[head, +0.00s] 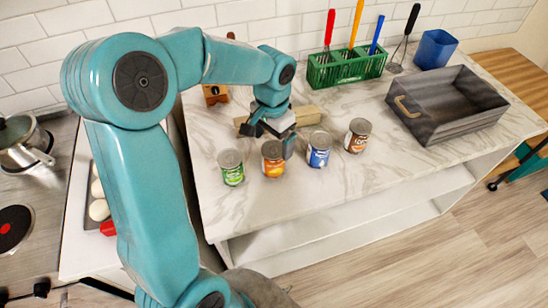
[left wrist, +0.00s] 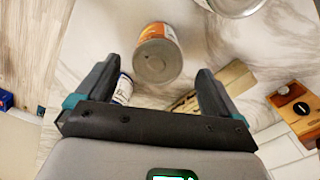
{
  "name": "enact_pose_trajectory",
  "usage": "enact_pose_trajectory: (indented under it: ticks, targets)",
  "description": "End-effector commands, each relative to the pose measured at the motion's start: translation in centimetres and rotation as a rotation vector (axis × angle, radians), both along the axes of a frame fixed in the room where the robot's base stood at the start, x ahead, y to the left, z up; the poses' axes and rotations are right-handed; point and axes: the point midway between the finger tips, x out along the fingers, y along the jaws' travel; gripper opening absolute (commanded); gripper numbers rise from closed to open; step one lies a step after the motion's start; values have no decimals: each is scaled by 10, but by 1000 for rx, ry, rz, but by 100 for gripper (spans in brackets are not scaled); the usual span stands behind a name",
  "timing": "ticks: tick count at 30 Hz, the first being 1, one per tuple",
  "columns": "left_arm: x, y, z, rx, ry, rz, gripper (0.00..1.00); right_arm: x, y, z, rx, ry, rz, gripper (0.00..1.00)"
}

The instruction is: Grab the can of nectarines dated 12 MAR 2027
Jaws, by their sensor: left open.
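Four cans stand in a row on the marble counter: a green-labelled can (head: 231,168), an orange-labelled can (head: 273,158), a blue-and-white can (head: 318,149) and a brown-and-white can (head: 357,136). No date or product name is readable on any. My left gripper (head: 270,130) is open and empty, just behind and above the orange can. In the left wrist view the orange can (left wrist: 157,52) is upside down in the picture, beyond and between the open fingers. The blue-and-white can (left wrist: 124,88) is partly hidden by the finger at left. My right gripper is not in view.
A pale wooden block (head: 308,116) lies behind the cans. A green rack (head: 345,70) with utensils and a blue cup (head: 435,48) stand at the wall. A dark crate (head: 450,108) stands at right.

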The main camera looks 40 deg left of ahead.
Motion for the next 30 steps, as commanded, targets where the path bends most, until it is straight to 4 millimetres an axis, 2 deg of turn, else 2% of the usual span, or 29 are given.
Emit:
enact_pose_trajectory:
  ticks: [7,11,19,20,21,26,30]
  targets:
    - [-1,-4,-31,-2,6,-1,95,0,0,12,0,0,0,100]
    - [1,-3,-49,-1,3,0,95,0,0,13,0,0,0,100]
    - [2,-2,-53,0,0,1,95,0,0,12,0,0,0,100]
    - [2,-2,-53,0,0,1,88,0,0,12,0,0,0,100]
    - [2,-2,-53,0,0,1,75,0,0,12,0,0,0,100]
    - [2,-2,-53,0,0,0,23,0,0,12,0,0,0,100]
    - [2,-2,-53,0,-1,0,23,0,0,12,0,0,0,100]
